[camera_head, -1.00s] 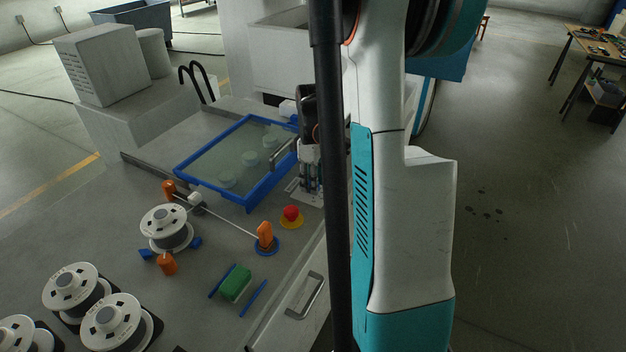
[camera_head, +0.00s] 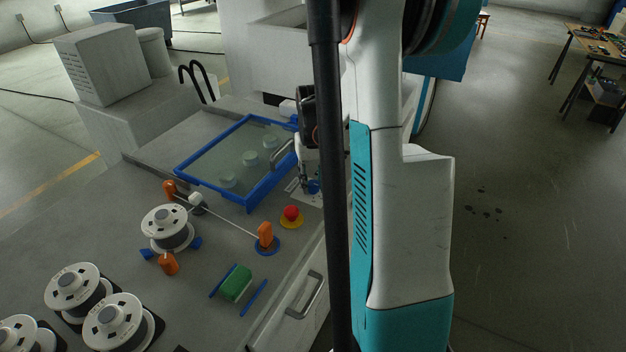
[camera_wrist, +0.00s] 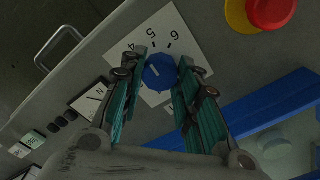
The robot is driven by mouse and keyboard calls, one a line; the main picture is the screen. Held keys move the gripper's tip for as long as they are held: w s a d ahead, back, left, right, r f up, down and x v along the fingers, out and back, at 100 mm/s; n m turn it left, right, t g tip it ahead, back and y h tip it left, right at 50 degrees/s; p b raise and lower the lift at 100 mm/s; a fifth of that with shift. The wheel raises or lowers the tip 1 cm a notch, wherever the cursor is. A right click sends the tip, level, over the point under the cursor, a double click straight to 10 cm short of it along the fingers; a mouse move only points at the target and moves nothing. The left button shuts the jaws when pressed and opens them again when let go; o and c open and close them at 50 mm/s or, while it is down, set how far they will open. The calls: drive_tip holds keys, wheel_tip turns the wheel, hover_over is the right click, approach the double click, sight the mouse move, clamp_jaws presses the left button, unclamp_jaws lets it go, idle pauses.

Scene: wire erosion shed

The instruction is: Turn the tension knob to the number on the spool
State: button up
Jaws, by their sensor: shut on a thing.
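The tension knob (camera_wrist: 158,73) is blue and sits on a white dial plate (camera_wrist: 182,27) with the figures 5 and 6 readable in the wrist view. A pale mark shows on the knob's face. My gripper (camera_wrist: 164,62) is shut on the knob, one finger on each side. In the head view my gripper (camera_head: 311,180) is at the plate beside the blue-framed tank, partly behind the dark column. The threaded spool (camera_head: 167,229) is white with grey wire and stands on the machine top. Its number is too small to read.
A red stop button (camera_head: 291,213) on a yellow base is close to the knob; it also shows in the wrist view (camera_wrist: 270,10). The blue-framed tank (camera_head: 247,203) is behind it. Orange wire guides (camera_head: 265,235), a green block (camera_head: 236,283) and spare spools (camera_head: 74,286) stand in front.

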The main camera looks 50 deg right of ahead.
sight(313, 183)
drive_tip(key=m, duration=0.5)
drive_tip(key=shift+m, duration=0.3)
drive_tip(key=m, duration=0.5)
drive_tip(key=shift+m, duration=0.4)
drive_tip(key=o, duration=1.1)
wheel_tip(313, 183, up, 12)
